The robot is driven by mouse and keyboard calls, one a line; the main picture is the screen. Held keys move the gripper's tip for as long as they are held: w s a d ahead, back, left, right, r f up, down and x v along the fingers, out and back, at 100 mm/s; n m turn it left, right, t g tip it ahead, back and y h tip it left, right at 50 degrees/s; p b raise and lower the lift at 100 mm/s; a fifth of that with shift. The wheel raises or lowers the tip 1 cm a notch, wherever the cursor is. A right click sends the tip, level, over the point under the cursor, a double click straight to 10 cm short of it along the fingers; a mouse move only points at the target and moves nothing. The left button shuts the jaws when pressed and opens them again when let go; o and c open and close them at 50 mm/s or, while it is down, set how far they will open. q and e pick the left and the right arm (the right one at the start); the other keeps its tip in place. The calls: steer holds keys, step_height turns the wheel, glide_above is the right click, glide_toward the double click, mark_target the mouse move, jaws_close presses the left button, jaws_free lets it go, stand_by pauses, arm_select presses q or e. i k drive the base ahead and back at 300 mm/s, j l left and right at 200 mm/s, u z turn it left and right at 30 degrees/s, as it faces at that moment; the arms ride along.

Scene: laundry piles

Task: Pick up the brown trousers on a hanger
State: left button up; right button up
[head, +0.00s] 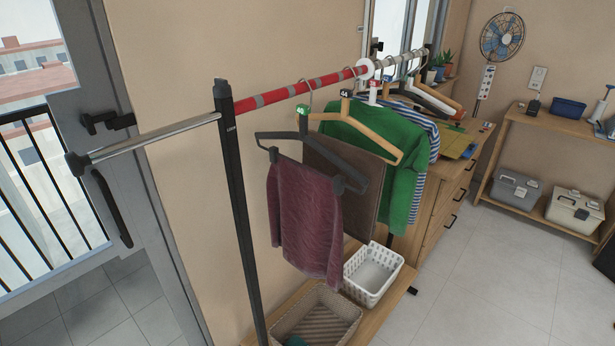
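A flat brown garment (352,205), which looks like the brown trousers, hangs from the clothes rail (300,88). It hangs just below a light wooden hanger (376,139) with a black marker at its neck. It appears to be on that hanger, but the dark hanger (335,160) in front hides part of the join. A maroon garment (305,220) on the dark hanger covers the brown garment's left and lower left part. A green garment (375,130) hangs close behind it. Neither of my grippers shows in the head view.
A black post (238,200) holds the rail's near end. A white basket (373,275) and a woven basket (315,318) stand on the low shelf below. A striped garment (424,135) and more hangers crowd the far rail.

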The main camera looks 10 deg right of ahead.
mark_target(359, 213)
steer(key=i+l+u, duration=0.1)
steer(key=l+u, duration=0.15)
steer(key=l, duration=0.15)
steer(key=i+l+u, duration=0.1)
steer(key=l+u, duration=0.15)
steer(key=l, duration=0.2)
steer(key=i+l+u, duration=0.1)
steer(key=l, duration=0.8)
steer(key=l+u, duration=0.15)
steer(key=l, duration=0.8)
